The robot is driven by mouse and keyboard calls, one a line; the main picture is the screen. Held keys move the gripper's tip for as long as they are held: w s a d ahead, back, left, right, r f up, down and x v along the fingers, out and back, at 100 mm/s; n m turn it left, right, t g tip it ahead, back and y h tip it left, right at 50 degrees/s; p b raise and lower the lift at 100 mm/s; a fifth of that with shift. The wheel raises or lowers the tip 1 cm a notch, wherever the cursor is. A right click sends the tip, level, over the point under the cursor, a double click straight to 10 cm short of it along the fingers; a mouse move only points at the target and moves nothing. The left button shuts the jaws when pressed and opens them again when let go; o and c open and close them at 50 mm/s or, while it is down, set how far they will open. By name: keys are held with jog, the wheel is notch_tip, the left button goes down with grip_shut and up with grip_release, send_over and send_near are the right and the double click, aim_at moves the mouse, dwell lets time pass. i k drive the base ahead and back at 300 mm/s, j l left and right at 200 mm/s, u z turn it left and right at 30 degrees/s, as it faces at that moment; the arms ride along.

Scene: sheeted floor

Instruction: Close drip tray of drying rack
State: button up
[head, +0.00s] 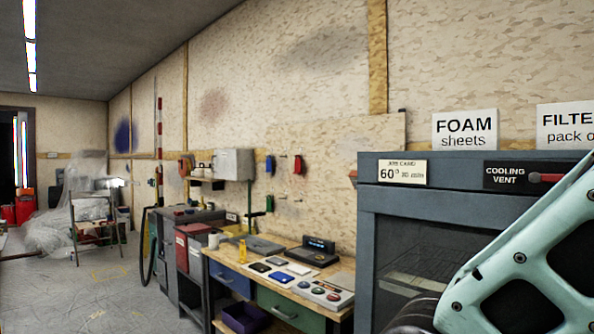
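A grey cabinet (372,205) stands at the right, close to me. It has a dark window or opening (405,250), with a faint grid-like shelf inside. It carries a "60° 30 min" card (402,172) and a "COOLING VENT" label (505,175) beside a red handle or lever (548,177). I cannot tell whether this is the drying rack. I cannot make out a drip tray; the lower part of the cabinet is cut off and partly hidden by my mint-green arm. My gripper is out of view.
A wooden workbench (262,262) with devices and button boxes stands left of the cabinet, a purple bin (245,318) below it. Further back are a red box (187,250), a folding chair (97,225) and a plastic-covered heap (55,232). The floor (110,290) at left is mostly clear.

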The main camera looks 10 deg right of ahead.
aim_at(265, 248)
jog(key=i+j+u, duration=0.1)
jog(key=i+u, duration=0.25)
jog(key=i, duration=0.35)
jog(key=i+u, duration=0.3)
jog(key=i, duration=0.4)
jog(key=i+l+u, duration=0.35)
jog(key=i, duration=0.3)
jog(key=i+j, duration=0.1)
jog(key=i, duration=0.65)
jog(key=i+j+z, duration=0.15)
jog(key=i, duration=0.55)
jog(key=i+l+z, duration=0.15)
jog(key=i+z, duration=0.8)
